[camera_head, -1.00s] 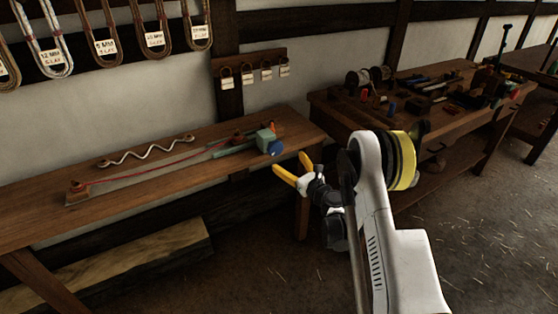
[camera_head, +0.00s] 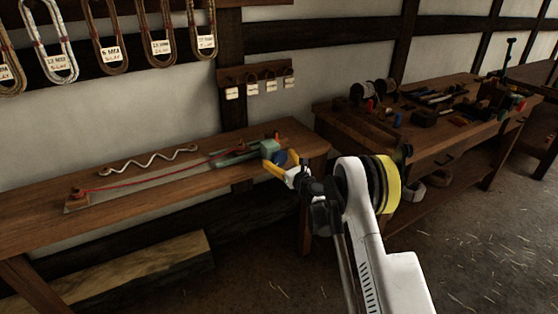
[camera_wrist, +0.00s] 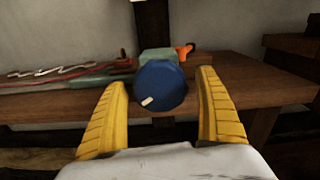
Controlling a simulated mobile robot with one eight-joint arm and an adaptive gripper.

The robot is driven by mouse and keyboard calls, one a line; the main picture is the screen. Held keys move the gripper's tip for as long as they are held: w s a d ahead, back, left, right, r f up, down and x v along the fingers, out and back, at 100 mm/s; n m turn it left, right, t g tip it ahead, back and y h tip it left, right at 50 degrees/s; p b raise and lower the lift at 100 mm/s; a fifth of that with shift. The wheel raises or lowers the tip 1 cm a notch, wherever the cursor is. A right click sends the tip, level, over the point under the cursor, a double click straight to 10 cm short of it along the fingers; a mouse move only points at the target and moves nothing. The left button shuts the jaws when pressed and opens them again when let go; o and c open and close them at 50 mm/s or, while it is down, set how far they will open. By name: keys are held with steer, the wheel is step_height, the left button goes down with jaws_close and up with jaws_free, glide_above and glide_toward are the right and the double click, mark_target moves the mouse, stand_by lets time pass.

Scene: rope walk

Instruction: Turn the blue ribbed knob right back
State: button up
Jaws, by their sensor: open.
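The blue ribbed knob (camera_wrist: 163,84) is a round blue disc facing the wrist camera, with a pale mark at its lower left edge. It sits on the front of a green block-shaped housing (camera_wrist: 156,55) at the right end of the rope device on the bench. In the head view the knob (camera_head: 280,158) is partly hidden by a yellow finger. My gripper (camera_head: 279,165) is open, with its yellow fingertips at the knob. In the wrist view one finger of my gripper (camera_wrist: 163,92) is on each side of the knob, with small gaps visible.
A red cord (camera_head: 152,175) runs along the metal strip on the bench (camera_head: 30,205). A wavy pale rod (camera_head: 150,160) lies behind it. An orange lever (camera_wrist: 185,49) stands behind the housing. A second bench (camera_head: 350,122) with tools and spools stands right.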

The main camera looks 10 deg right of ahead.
steer(key=c, duration=1.2)
